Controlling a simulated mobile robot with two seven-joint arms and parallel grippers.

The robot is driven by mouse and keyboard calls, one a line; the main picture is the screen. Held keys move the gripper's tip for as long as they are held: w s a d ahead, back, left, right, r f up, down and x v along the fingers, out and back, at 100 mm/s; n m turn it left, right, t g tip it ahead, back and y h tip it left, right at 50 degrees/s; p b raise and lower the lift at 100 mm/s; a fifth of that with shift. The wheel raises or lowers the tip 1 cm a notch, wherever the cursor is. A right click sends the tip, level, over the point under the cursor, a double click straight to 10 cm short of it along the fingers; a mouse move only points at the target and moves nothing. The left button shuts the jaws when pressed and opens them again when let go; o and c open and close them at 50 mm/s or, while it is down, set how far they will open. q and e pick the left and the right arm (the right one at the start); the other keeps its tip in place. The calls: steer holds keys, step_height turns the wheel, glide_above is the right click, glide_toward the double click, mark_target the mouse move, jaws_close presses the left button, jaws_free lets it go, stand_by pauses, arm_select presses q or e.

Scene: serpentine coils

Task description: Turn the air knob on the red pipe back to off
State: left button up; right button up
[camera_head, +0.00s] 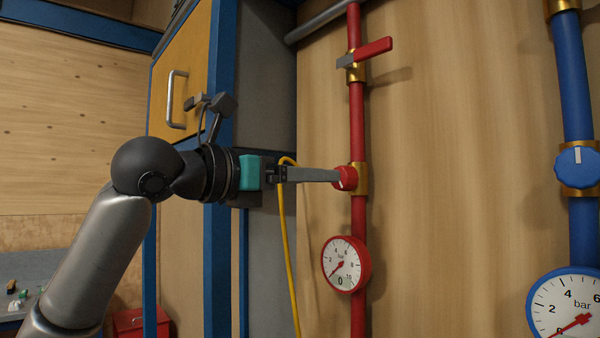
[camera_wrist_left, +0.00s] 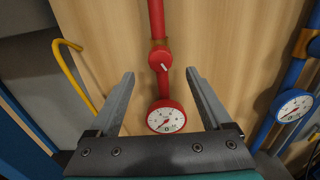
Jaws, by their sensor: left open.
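The red air knob (camera_head: 345,178) sits on a brass fitting on the vertical red pipe (camera_head: 358,120). In the left wrist view the knob (camera_wrist_left: 160,60) shows a white mark that runs at a slant. My left gripper (camera_head: 335,176) reaches in from the left with its fingers at the knob in the head view. In the left wrist view the gripper (camera_wrist_left: 160,75) is open, its two fingers apart on either side of the knob, with a gap to each. Whether the tips reach the knob's depth is hard to tell. My right gripper is not in view.
A red gauge (camera_head: 345,264) sits below the knob, and a red lever valve (camera_head: 372,50) above it. A yellow hose (camera_head: 286,230) hangs behind my gripper. A blue pipe (camera_head: 574,80) with a blue knob (camera_head: 577,167) and gauge (camera_head: 568,308) stands at right. Bare wooden wall lies between the pipes.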

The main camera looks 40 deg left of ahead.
mark_target(344, 178)
arm_select(q)
steer(key=shift+w+d+p, duration=0.2)
steer(key=shift+w+p, duration=1.35)
steer(key=shift+w, duration=0.45)
steer(key=shift+w+d+p, duration=0.15)
steer(key=shift+w+p, duration=1.4)
steer(key=shift+w, duration=0.45)
jaws_close()
